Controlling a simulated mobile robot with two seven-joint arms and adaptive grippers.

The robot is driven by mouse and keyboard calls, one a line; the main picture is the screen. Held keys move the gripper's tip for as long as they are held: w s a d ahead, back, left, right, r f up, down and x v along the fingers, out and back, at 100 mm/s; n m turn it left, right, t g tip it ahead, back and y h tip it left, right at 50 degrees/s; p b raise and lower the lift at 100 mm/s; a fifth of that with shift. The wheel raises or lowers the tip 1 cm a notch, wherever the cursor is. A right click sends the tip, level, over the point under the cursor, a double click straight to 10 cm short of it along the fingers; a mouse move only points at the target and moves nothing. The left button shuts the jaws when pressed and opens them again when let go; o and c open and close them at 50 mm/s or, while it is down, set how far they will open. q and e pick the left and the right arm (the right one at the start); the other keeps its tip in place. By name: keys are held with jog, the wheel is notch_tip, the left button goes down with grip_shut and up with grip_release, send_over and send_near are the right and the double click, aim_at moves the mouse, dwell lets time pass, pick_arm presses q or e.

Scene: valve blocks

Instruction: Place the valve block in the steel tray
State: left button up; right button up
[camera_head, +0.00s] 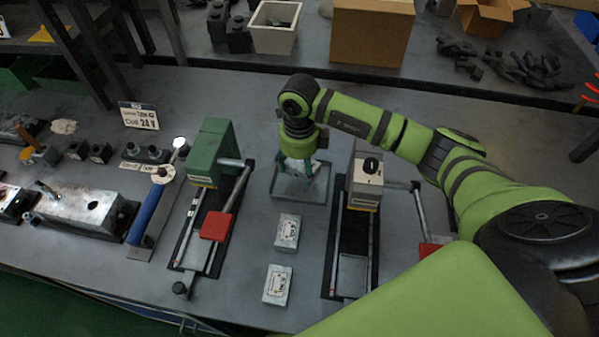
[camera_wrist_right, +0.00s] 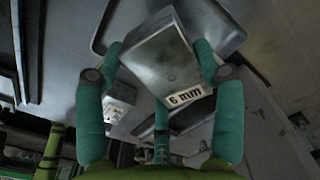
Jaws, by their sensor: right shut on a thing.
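My right gripper (camera_head: 302,172) reaches down over the steel tray (camera_head: 287,191) in the head view. In the right wrist view its teal fingers (camera_wrist_right: 160,75) are shut on a grey metal valve block (camera_wrist_right: 155,55) with a "6 mm" label. The tray's rim (camera_wrist_right: 238,38) shows behind the block there; I cannot tell whether the block touches the tray. In the head view the held block is mostly hidden by the fingers. Two more grey valve blocks lie on the bench below the tray, a nearer one (camera_head: 277,285) and a farther one (camera_head: 288,232). My left gripper is not in view.
A green-headed fixture (camera_head: 209,150) with a red handle stands left of the tray. A grey-headed fixture (camera_head: 365,182) stands close on its right. A steel box with a blue-handled tool (camera_head: 148,214) lies at the left. A cardboard box (camera_head: 371,32) stands at the back.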

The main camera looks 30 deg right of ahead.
aim_at(299, 176)
notch_tip(299, 176, down, 3)
jog(key=shift+f+p, duration=0.1)
jog(key=shift+p, duration=0.3)
jog(key=shift+f, duration=0.35)
jog(key=shift+f, duration=0.1)
jog(key=o, duration=1.5)
